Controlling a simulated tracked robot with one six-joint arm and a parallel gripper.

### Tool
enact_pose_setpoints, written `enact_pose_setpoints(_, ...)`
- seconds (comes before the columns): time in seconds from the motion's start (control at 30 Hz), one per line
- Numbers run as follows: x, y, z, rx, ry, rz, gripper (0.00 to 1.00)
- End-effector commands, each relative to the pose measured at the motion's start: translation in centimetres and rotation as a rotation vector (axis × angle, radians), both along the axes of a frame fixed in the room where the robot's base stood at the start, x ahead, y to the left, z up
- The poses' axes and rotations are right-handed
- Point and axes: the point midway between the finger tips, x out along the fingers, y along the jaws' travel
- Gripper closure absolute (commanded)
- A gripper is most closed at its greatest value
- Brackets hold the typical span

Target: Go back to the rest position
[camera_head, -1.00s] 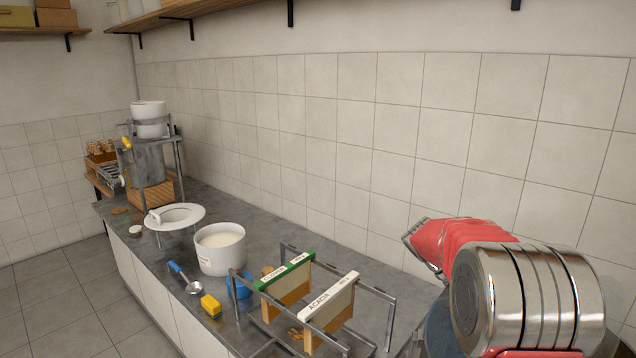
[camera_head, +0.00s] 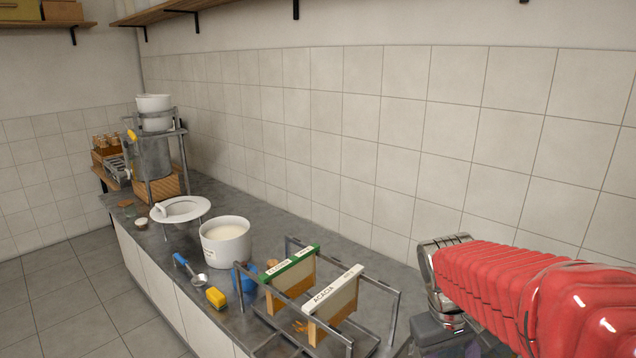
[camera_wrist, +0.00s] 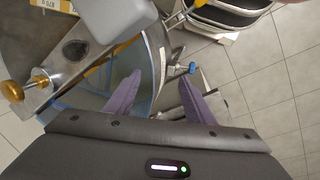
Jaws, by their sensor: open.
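My gripper (camera_wrist: 160,78) shows in the wrist view with its two purple fingers spread apart and nothing between them. Beyond the fingers are a round blue-rimmed vessel and a metal bar with a brass knob (camera_wrist: 11,91). In the head view my red-sleeved arm fills the lower right, beside the right end of the counter (camera_head: 262,222). The fingers cannot be made out there.
A metal rack holds frames with a green top bar (camera_head: 292,264) and a white ACACIA bar (camera_head: 332,288). Tiled floor is clear at left.

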Motion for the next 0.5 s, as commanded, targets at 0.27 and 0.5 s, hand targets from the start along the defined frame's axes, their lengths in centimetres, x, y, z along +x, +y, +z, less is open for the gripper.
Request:
enact_pose_setpoints(0.27,-3.1,3.5,1.0,0.100,-0.156,-0.080,0.51)
enact_pose_setpoints(0.5,-5.7,5.9,1.8,0.176,-0.270,-0.122,0.51)
